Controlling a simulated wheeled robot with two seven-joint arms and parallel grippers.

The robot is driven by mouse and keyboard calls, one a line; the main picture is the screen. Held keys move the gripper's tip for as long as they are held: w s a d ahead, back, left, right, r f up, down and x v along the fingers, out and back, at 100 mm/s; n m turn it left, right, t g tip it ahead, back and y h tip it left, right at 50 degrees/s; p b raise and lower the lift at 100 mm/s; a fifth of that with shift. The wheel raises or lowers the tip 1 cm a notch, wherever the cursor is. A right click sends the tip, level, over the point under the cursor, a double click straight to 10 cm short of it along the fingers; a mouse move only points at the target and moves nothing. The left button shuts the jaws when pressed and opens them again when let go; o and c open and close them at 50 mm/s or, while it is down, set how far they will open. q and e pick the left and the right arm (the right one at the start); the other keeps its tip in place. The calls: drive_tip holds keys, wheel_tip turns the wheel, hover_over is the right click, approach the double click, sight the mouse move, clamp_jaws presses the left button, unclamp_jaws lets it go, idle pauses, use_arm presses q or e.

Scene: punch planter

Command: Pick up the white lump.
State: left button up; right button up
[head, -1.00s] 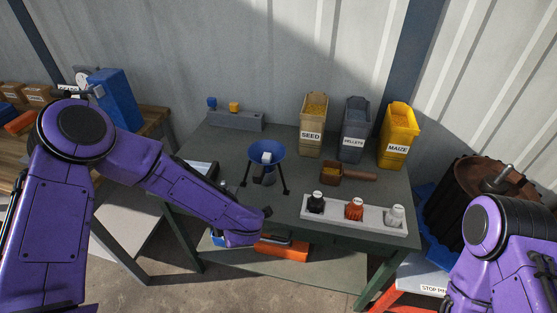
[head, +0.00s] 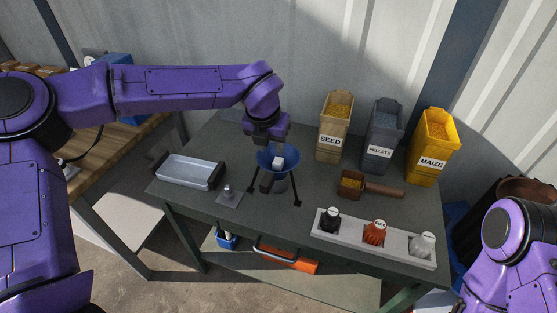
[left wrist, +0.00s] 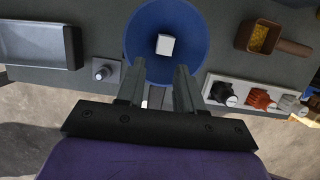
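The white lump (head: 279,162) is a small pale block lying inside a blue funnel (head: 291,154) on a dark legged stand. In the left wrist view the lump (left wrist: 165,46) shows near the middle of the funnel's bowl (left wrist: 190,70). My left gripper (head: 268,140) is over the back left of the funnel, pointing down. In the left wrist view its two fingers (left wrist: 158,72) are apart with nothing between them, and the lump shows beyond their tips. My right gripper is out of view; only part of my right arm shows.
Seed (head: 333,142), pellets (head: 380,152) and maize (head: 430,162) bins stand at the back right. A scoop (head: 352,186) and a white rack (head: 350,238) of bottles are right of the funnel. A metal tray (head: 190,172) is at left.

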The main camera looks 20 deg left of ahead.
sight(278, 160)
use_arm(q)
drive_tip(key=x, duration=0.4)
drive_tip(key=d+x, duration=0.1)
drive_tip(key=x, duration=0.1)
drive_tip(key=shift+w+f+p, duration=0.25)
drive_tip(key=shift+w+p, duration=0.05)
drive_tip(key=shift+w, duration=0.1)
drive_tip(key=shift+w+a+f, duration=0.1)
drive_tip(key=shift+w+f, duration=0.05)
drive_tip(key=shift+f, duration=0.2)
clamp_jaws()
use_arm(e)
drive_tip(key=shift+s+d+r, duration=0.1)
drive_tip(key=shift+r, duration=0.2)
use_arm(q)
drive_tip(key=shift+r, duration=0.2)
